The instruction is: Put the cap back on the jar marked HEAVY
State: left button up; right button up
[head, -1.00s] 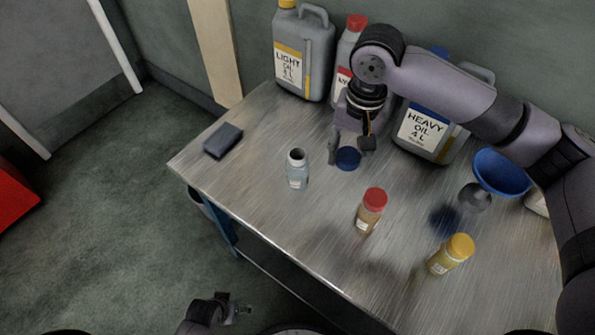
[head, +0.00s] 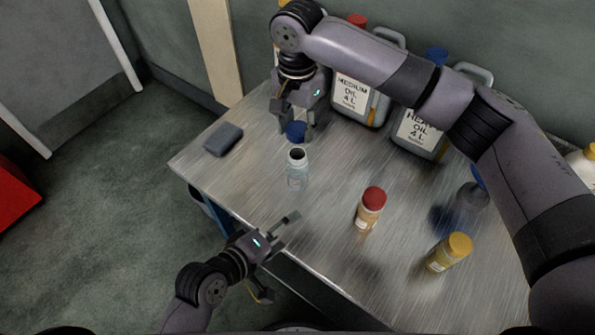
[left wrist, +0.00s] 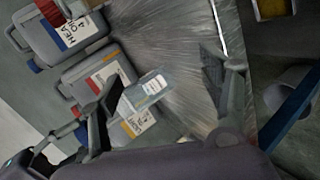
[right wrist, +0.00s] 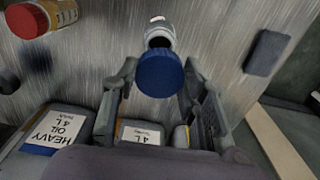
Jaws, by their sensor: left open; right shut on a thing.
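The open jar (head: 297,170), clear with a pale label and no cap, stands upright on the table; its label is too small to read in the head view. It also shows in the right wrist view (right wrist: 159,36) and between the fingers in the left wrist view (left wrist: 147,90). My right gripper (head: 296,124) is shut on a blue cap (right wrist: 160,73), which it holds just behind the jar, apart from its mouth as seen from the head. My left gripper (head: 285,228) is open and empty, in front of the jar near the table's front edge.
A red-capped jar (head: 370,208) and a yellow-capped jar (head: 449,252) stand to the right. Oil cans, including the medium (head: 358,98) and heavy (head: 417,131) ones, line the back. A dark sponge-like block (head: 223,139) lies at left. A grey funnel stand (head: 472,196) is at right.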

aim_at(295, 175)
pick_arm(q)
jog(key=w+d+n+t, duration=0.1)
jog(key=n, duration=0.2)
jog(key=w+d+r+n+t+h, duration=0.1)
jog(key=n, duration=0.2)
jog(key=w+d+r+n+t, duration=0.1)
jog(key=d+n, duration=0.1)
jog(key=n, duration=0.1)
jog(key=shift+r+t+h, duration=0.1)
jog(key=shift+t+h, duration=0.2)
jog(key=shift+t, duration=0.1)
jog(key=n+t, duration=0.1)
jog(key=n, duration=0.1)
jog(key=w+n, duration=0.1)
jog(key=n, duration=0.1)
jog(key=n+t+y, duration=0.1)
jog(key=n, duration=0.2)
jog(key=shift+w+a+t, duration=0.2)
jog(key=shift+w+t, duration=0.1)
jog(key=n+y, duration=0.1)
jog(key=n, duration=0.1)
jog(key=a+f+n+t+y, duration=0.1)
jog(key=n, duration=0.2)
jog(key=a+n+t+y, duration=0.1)
jog(key=n, duration=0.1)
jog(key=shift+w+a+f+n, duration=0.2)
jog(key=shift+w+n, duration=0.2)
jog(key=shift+a+f+n+y, duration=0.2)
jog(key=shift+a+n+y, duration=0.15)
jog(key=shift+n+y, duration=0.35)
